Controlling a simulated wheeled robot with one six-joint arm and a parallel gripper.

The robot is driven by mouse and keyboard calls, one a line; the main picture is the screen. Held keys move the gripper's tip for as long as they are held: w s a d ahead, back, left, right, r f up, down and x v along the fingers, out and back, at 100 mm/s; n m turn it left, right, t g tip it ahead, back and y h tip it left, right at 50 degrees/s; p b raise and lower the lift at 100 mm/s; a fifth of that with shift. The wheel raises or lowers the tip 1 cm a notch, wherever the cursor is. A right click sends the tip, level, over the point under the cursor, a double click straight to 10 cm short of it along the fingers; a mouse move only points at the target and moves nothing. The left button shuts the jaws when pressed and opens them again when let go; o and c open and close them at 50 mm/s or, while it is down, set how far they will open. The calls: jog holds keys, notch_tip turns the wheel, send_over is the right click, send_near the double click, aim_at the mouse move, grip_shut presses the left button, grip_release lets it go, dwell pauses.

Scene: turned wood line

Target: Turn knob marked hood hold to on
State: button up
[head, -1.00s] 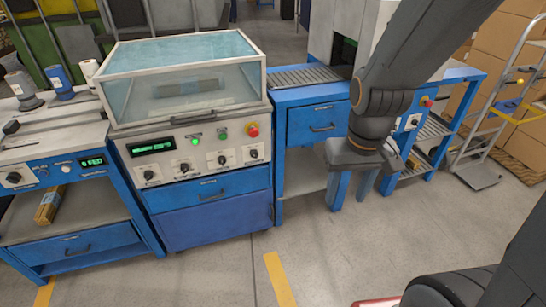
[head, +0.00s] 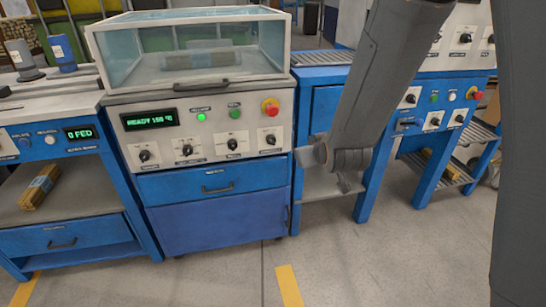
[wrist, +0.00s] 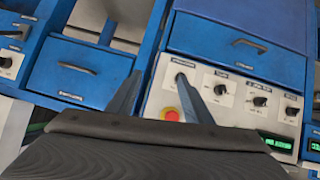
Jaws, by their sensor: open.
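The oven-like machine's white control panel (head: 200,128) carries a row of knobs: a far left knob (head: 144,156), a second knob (head: 187,150), a third knob (head: 232,144) and a far right knob (head: 270,139). Their labels are too small to read, so I cannot tell which one is hood hold. My gripper (head: 322,169) is just right of the panel, open and empty. In the wrist view the panel is upside down. My gripper (wrist: 160,76) has one finger tip in line with the far right knob (wrist: 181,78); contact cannot be told.
A red emergency button (head: 270,107) sits above the far right knob. A glazed hood (head: 187,52), closed, covers the machine top. Blue drawers (head: 214,183) lie below the panel. A blue bench stands right, beside my arm. The floor in front is clear.

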aim_at(272, 142)
jog(key=shift+w+a+f+n+t+y+b, duration=0.45)
jog(key=shift+w+a+f+t+b, duration=0.7)
jog(key=shift+w+a+b, duration=1.05)
jog(key=shift+w+a+f+n+t+y+b, duration=0.45)
jog(key=shift+w+a+f+t+b, duration=0.8)
jog(key=shift+w+b, duration=1.55)
jog(key=shift+w+a+f+n+t+y+b, duration=0.45)
jog(key=shift+w+a+f+t+b, duration=0.65)
jog(key=shift+w+a+b, duration=1.45)
jog(key=shift+w+d+f+g+p, duration=0.25)
jog(key=shift+d+f+g+p, duration=0.05)
jog(key=shift+p, duration=0.05)
jog(key=shift+c, duration=0.3)
jog(key=c, duration=1)
